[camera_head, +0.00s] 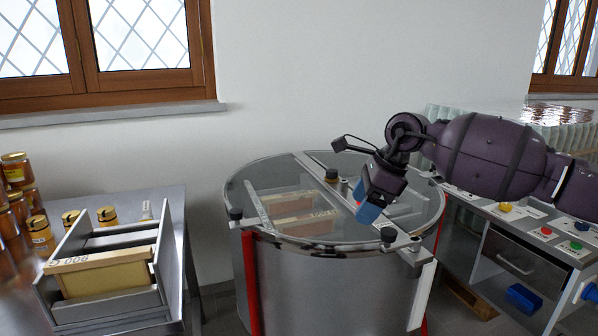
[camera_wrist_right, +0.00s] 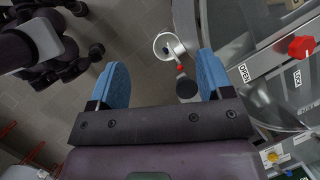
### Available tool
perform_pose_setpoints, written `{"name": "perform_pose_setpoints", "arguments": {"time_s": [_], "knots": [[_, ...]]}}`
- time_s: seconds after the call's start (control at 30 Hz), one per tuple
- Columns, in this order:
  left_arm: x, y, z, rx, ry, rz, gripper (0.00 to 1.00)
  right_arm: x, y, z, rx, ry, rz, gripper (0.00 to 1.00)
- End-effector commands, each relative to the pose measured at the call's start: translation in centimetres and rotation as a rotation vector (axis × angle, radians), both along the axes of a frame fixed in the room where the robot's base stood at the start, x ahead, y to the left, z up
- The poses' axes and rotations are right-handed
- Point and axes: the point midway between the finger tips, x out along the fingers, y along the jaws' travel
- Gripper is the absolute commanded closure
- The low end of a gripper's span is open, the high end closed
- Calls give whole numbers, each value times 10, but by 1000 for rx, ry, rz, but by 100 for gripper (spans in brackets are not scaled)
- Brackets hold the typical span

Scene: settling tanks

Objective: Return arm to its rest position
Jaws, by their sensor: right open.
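My right arm (camera_head: 490,155) reaches in from the right, bent over the steel drum (camera_head: 290,290). Its gripper (camera_head: 368,205) points downward above the drum's clear lid, with blue fingertips. In the right wrist view the two blue fingers of this gripper (camera_wrist_right: 162,78) stand wide apart with nothing held between them. Whether the fingertips touch the lid or the bar across it cannot be told. My left gripper is not in view.
Wooden frames (camera_head: 300,200) show inside the drum through the lid. A steel holder with a wooden frame (camera_head: 105,272) and honey jars (camera_head: 25,180) are at the left. A bench with coloured knobs (camera_head: 505,208) stands at the right under the arm.

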Motion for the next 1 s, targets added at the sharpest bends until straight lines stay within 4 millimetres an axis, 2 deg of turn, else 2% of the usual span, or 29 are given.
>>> {"name": "perform_pose_setpoints", "arguments": {"time_s": [0.1,0.2,0.3,0.43,0.57,0.73,0.87,1.0], "knots": [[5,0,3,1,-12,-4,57,-8,49,37,253,-3,-46,27],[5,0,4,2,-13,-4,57,-21,90,61,494,56,-91,27],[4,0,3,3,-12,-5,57,-35,123,78,738,169,-156,27],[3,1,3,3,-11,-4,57,-51,148,90,1046,384,-280,27],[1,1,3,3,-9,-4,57,-58,152,92,1310,629,-438,27],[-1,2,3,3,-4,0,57,-57,138,76,1565,930,-663,27],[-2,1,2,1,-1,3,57,-54,118,51,1715,1141,-844,27],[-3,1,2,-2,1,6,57,-53,92,15,1845,1352,-1048,27]]}}
